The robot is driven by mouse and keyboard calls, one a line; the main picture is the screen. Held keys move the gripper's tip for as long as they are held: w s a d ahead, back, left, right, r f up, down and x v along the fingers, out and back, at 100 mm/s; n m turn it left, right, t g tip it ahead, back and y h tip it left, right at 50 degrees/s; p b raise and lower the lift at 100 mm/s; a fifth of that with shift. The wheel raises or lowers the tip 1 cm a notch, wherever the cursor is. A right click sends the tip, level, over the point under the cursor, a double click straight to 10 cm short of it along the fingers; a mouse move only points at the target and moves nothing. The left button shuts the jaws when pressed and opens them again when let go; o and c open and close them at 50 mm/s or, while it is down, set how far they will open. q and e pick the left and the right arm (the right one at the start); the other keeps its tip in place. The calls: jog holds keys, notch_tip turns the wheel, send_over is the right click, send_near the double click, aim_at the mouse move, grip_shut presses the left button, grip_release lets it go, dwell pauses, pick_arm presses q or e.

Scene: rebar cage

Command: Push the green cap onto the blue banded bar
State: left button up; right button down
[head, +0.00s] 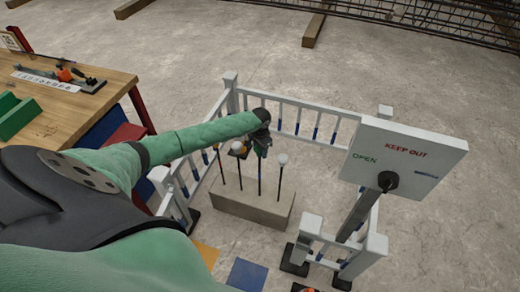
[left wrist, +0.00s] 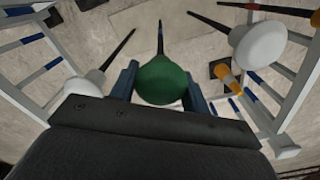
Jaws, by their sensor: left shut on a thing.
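My left gripper (head: 262,146) is above the concrete block, over the bars. In the left wrist view its two fingers (left wrist: 163,88) are shut on the rounded green cap (left wrist: 163,80). A dark bar with a blue band (left wrist: 160,27) runs away from just behind the cap. In the head view this bar (head: 260,180) stands upright in the block under the gripper. The cap lines up with the bar's top, but how far it sits over it is hidden. White caps sit on neighbouring bars, to the left (left wrist: 85,86) and right (left wrist: 258,45). My right gripper is not in view.
The concrete block (head: 240,208) holds several upright bars, one with a white cap (head: 282,159). A white railing (head: 300,118) surrounds it. A wooden workbench (head: 75,115) is at left. The floor behind the railing is mostly clear.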

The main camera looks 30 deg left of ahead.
pick_arm(q)
jog(key=shift+f+b, duration=0.4)
jog(key=shift+f, duration=0.8)
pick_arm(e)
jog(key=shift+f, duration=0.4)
pick_arm(q)
jog(key=o, duration=1)
jog(key=shift+r, duration=0.15)
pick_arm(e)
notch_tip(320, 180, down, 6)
pick_arm(q)
jog(key=shift+r+b, duration=0.85)
jog(key=shift+r, duration=2.9)
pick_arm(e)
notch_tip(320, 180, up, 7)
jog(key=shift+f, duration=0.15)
